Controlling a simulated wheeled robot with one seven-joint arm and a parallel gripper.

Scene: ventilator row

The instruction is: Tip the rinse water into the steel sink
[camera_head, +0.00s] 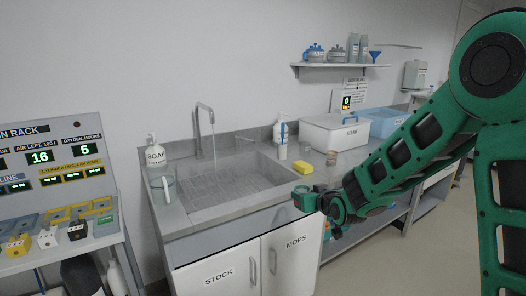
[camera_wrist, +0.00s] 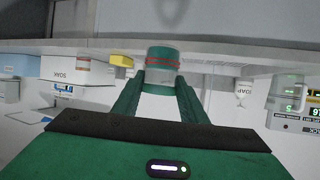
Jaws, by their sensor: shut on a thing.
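The steel sink (camera_head: 235,183) is set in the counter, and a thin stream falls from its tap (camera_head: 198,125). My gripper (camera_head: 318,203) is at the counter's front edge, right of and in front of the basin.
Cabinet doors (camera_head: 290,258) are below the counter.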

